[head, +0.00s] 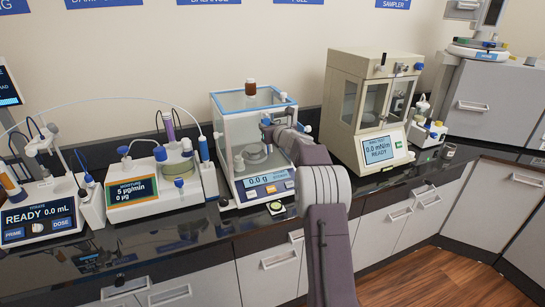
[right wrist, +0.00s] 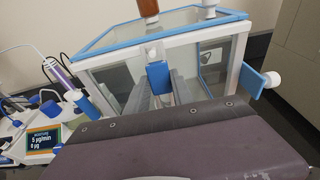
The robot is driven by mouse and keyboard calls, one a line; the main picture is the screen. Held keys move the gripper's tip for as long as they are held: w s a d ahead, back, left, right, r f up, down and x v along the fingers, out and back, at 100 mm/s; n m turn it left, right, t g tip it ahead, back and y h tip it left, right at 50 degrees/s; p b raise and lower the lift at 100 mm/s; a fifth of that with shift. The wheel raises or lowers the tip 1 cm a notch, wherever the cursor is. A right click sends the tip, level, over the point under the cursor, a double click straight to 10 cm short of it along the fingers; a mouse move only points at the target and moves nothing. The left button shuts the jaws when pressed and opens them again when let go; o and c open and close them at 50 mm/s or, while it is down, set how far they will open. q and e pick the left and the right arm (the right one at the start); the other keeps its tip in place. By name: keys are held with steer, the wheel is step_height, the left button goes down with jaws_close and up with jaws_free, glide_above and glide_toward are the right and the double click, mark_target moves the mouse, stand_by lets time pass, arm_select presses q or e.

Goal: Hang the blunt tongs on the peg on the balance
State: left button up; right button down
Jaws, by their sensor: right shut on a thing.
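The balance (head: 227,158) is a glass-walled case with a blue top rim and a front display reading 0.0 g. My right gripper (head: 268,126) is in front of the upper right part of its case. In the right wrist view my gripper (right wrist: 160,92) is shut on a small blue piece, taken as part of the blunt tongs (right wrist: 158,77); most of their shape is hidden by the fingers. A white knob (head: 284,97), possibly the peg, shows at the balance's top right; it also shows in the wrist view (right wrist: 208,8). My left gripper is out of view.
A moisture unit (head: 160,180) with tubing stands to the left, and a beige cabinet instrument (head: 365,110) stands to the right. The dark counter (head: 240,222) has a narrow free strip in front.

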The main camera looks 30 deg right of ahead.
steer(key=shift+f, duration=0.1)
steer(key=c, duration=1)
jaws_free()
steer(key=b+v, duration=0.4)
steer(key=v, duration=0.5)
